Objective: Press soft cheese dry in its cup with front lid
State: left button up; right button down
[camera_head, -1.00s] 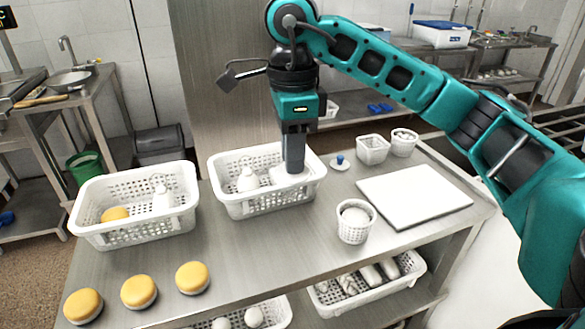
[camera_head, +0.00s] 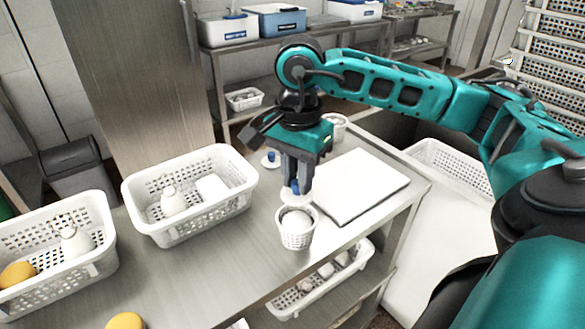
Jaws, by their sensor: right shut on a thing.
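A white perforated cup (camera_head: 296,240) with a rounded white cheese (camera_head: 296,219) in it stands at the front right of the steel table. My right gripper (camera_head: 297,187) is shut on the blue knob of a white lid (camera_head: 296,202). It holds this lid over the cup, close above the cheese; whether they touch is hard to tell. A second lid (camera_head: 270,160) with a blue knob lies on the table behind, left of my gripper. My left gripper is not in view.
A white basket (camera_head: 190,225) holding a white bottle and a white block stands left of the cup. Another basket (camera_head: 60,280) is farther left. A white board (camera_head: 365,187) lies on the right. Another cup (camera_head: 340,122) stands behind my gripper.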

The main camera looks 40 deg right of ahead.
aim_at(298, 198)
jog(key=shift+f+b, duration=0.5)
jog(key=shift+f, duration=0.3)
notch_tip(298, 198, down, 4)
jog(key=b, duration=0.2)
jog(key=shift+r+b, duration=0.2)
jog(key=shift+b, duration=0.1)
jog(key=shift+f, duration=0.3)
jog(key=shift+f+b, duration=0.15)
jog(key=shift+b, duration=0.3)
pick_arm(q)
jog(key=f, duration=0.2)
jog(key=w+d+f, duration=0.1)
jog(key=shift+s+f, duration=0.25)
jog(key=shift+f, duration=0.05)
pick_arm(e)
jog(key=shift+f, duration=0.1)
pick_arm(q)
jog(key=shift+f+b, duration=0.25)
jog(key=shift+b, duration=0.15)
pick_arm(e)
jog(key=shift+s+f, duration=0.1)
jog(key=shift+f, duration=0.3)
dwell(4.2)
